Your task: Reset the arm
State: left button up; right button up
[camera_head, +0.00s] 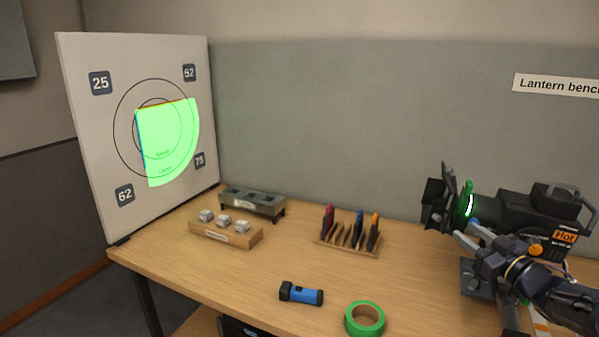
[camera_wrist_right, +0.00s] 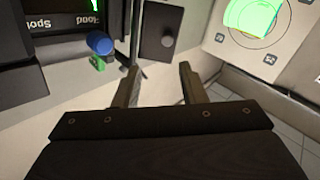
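My right gripper (camera_head: 466,232) is just in front of the black stage lantern (camera_head: 518,212) at the right of the bench. In the right wrist view its two fingers (camera_wrist_right: 158,80) stand apart with nothing between them. The lantern holds a green filter (camera_head: 468,200). My left gripper is out of view.
The wooden bench (camera_head: 225,275) holds a blue torch (camera_head: 301,294), green tape roll (camera_head: 364,318), rack of coloured filters (camera_head: 350,236), wooden block with small grey pieces (camera_head: 226,229) and grey tray (camera_head: 252,202). A target board (camera_head: 90,150) at the left shows green light.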

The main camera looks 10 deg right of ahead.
jog(key=s+a+r+m+g+h, duration=0.35)
jog(key=s+a+m+h, duration=0.25)
jog(key=s+m+h, duration=0.25)
jog(key=s+a+f+g+y, duration=0.2)
jog(key=s+a+f+g, duration=0.1)
jog(key=s+a, duration=0.4)
jog(key=s+a+f+n+g+y, duration=0.1)
jog(key=s+a+f+g+y, duration=0.2)
jog(key=s+a+f, duration=0.3)
jog(key=s+a+f+g+y, duration=0.2)
jog(key=s+a+f, duration=0.3)
jog(key=s, duration=0.6)
jog(key=a+g, duration=0.1)
jog(key=a, duration=0.1)
jog(key=shift+s+a+f+n+y, duration=0.15)
jog(key=shift+a+f+n+y, duration=0.05)
jog(key=shift+a+n+y, duration=0.15)
jog(key=shift+d, duration=0.1)
